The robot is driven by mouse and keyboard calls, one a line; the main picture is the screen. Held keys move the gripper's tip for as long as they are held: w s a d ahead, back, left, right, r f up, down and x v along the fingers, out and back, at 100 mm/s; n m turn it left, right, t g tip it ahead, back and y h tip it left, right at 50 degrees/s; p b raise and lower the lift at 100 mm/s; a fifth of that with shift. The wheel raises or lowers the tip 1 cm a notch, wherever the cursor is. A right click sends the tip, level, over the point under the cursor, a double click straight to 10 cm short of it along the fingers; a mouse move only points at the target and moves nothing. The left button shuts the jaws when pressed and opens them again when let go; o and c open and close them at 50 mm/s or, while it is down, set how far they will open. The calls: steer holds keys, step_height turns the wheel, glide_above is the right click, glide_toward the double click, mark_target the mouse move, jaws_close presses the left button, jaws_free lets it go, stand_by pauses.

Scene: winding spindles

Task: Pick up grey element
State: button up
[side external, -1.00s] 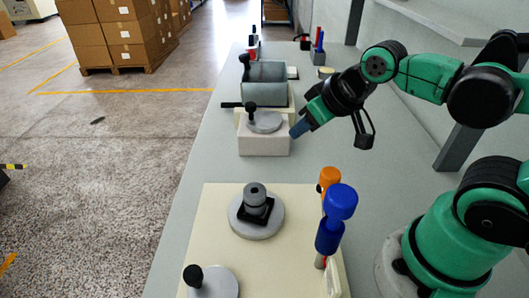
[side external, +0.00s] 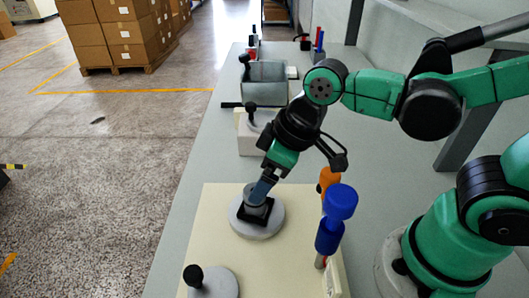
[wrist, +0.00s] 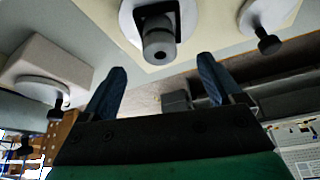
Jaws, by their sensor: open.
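The grey element (side external: 249,192) is a small grey cylinder standing upright on a black square base (side external: 255,211), which sits on a light grey disc (side external: 270,222). In the wrist view the grey element (wrist: 160,46) shows a dark hole in its end, between and beyond the fingertips. My gripper (side external: 262,191) is open, its blue fingers tilted down from the upper right and partly covering the element in the side view. In the wrist view my gripper (wrist: 160,66) has its two fingers apart with nothing held. Whether a finger touches the element I cannot tell.
Blue (side external: 341,202) and orange (side external: 329,177) capped posts stand right of the element on the cream board (side external: 213,228). A disc with a black knob (side external: 193,276) is in front. Behind are a white block (side external: 249,146) and a grey bin (side external: 265,72). Bench left is clear.

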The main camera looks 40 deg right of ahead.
steer(key=shift+x, duration=2.75)
steer(key=shift+c, duration=0.2)
jaws_close()
steer(key=shift+r, duration=0.15)
